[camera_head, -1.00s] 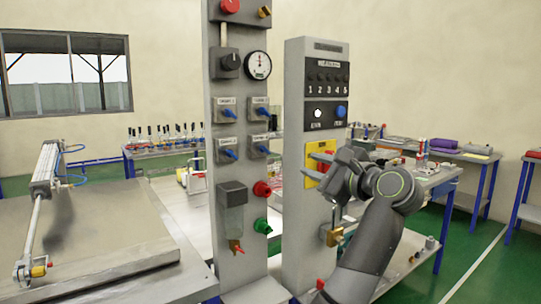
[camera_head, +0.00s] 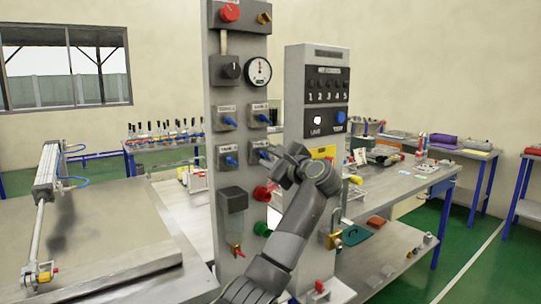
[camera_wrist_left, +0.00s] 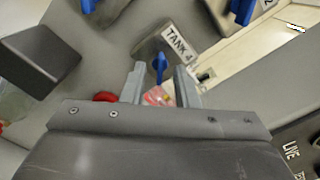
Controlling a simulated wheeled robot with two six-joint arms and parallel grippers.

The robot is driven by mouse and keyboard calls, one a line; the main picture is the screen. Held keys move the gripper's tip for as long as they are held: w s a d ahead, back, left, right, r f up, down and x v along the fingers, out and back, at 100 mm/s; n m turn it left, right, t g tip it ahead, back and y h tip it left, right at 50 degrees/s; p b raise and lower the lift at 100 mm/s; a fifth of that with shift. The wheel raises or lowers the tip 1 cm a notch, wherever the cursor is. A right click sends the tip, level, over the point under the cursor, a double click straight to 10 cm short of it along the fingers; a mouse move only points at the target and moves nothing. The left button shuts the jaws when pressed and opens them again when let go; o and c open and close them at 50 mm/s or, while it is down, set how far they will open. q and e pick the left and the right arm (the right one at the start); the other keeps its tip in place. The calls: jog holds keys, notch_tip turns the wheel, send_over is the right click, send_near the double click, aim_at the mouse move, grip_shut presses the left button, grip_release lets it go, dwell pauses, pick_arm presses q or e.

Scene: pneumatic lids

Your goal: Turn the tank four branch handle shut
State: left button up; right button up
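The tank four branch valve is the lower right of the blue-handled valves on the grey panel (camera_head: 222,180). Its blue handle (camera_wrist_left: 159,66) shows in the left wrist view beside the TANK 4 label (camera_wrist_left: 178,42). My left gripper (camera_wrist_left: 160,82) is open, its two fingers on either side of the handle with a gap to each. I cannot tell how deep the handle sits between them. In the head view my left wrist (camera_head: 300,168) is in front of the panel's right edge and partly hides this valve. My right gripper is not in view.
A red knob (camera_head: 262,193) and a green knob (camera_head: 262,229) sit below the valve. A second panel (camera_head: 296,105) with numbered buttons stands close on the right. A dark box (camera_wrist_left: 38,58) juts out at the left in the wrist view.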

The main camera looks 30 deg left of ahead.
pick_arm(q)
jog(key=shift+a, duration=0.2)
jog(key=shift+w, duration=0.1)
grip_shut()
